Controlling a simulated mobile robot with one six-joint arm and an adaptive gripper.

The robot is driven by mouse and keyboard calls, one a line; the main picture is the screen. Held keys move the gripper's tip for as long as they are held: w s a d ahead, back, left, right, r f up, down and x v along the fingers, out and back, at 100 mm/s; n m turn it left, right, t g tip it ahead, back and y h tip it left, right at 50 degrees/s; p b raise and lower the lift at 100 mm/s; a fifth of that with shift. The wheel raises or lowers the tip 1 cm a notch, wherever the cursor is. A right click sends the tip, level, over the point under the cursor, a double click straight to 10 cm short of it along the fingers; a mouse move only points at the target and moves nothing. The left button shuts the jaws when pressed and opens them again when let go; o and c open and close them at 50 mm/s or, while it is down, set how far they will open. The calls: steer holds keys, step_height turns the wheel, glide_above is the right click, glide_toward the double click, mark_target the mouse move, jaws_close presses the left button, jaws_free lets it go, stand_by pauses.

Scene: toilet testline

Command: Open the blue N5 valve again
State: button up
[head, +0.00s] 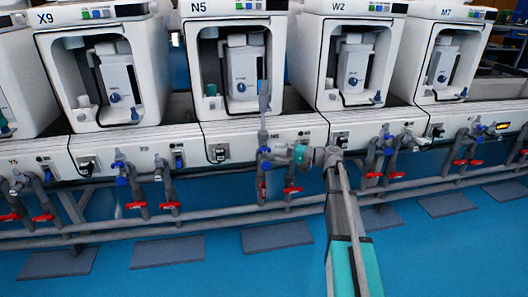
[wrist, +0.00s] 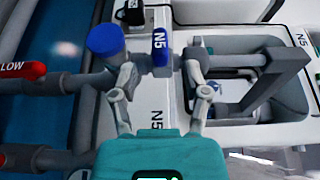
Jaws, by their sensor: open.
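The blue N5 valve handle (wrist: 160,48), marked with white N5 lettering, shows in the wrist view just beyond and between my fingertips. Its long side runs up and down in that picture. My gripper (wrist: 161,80) is open, with one finger on each side of the handle's line and a gap between them. I cannot tell whether either finger touches the valve. In the head view my gripper (head: 272,156) is at the pipes below the N5 unit (head: 240,65), and it partly hides the small valve there.
A round blue cap (wrist: 105,40) stands close to my left finger in the wrist view. A red handle (wrist: 22,71) sits on a grey pipe at the left. Several red-handled valves and grey pipes line the row of units. Blue floor lies in front.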

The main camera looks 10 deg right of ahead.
mark_target(264, 148)
steer(key=shift+x, duration=2.75)
jaws_close()
steer(key=shift+a, duration=0.2)
steer(key=shift+d, duration=0.15)
